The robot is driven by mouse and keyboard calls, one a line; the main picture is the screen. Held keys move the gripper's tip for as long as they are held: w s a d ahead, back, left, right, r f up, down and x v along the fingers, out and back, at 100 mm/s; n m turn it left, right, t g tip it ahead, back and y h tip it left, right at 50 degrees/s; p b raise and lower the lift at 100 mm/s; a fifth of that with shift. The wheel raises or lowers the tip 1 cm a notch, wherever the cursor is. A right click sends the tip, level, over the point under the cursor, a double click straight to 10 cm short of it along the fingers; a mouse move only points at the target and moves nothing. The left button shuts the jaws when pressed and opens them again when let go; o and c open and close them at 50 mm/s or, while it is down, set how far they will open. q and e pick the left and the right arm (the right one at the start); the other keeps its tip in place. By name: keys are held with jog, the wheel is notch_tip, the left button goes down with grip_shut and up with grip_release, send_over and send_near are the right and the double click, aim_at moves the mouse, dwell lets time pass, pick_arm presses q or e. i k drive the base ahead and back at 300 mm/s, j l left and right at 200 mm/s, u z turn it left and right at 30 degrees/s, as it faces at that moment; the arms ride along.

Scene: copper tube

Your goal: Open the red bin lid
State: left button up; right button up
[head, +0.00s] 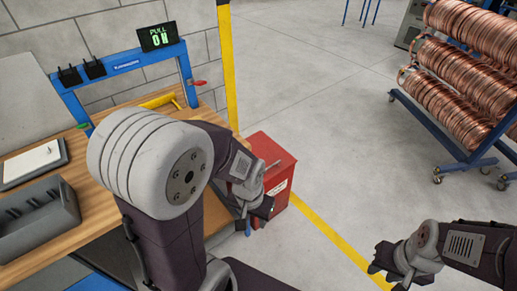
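The red bin (283,190) stands on the floor just right of the workbench. Its red lid (268,147) looks closed, with the near left part hidden behind my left arm. My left gripper (265,208) is in front of the bin's near side, low beside the bench edge. I cannot tell whether it touches the bin, and its fingers are too small and dark to read. My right gripper (386,268) is at the lower right, away from the bin, over the floor near the yellow line. Its opening is unclear.
The wooden workbench (95,215) on the left carries a grey tray (38,222) and a blue frame with a lit sign (158,37). A blue wheeled rack of copper coils (455,95) stands at the upper right. The floor between rack and bin is clear.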

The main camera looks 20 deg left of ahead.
aim_at(277, 159)
jog(key=i+l+u, duration=0.2)
jog(key=i+u, duration=0.15)
jog(key=u, duration=0.15)
jog(key=i+l+u, duration=0.3)
jog(key=u, duration=0.2)
jog(key=i+l+u, duration=0.25)
jog(key=l+u, duration=0.25)
jog(key=i+l+u, duration=0.15)
jog(key=l+u, duration=0.35)
jog(key=i+l, duration=0.15)
jog(key=i+l+u, duration=0.15)
jog(key=i, duration=0.25)
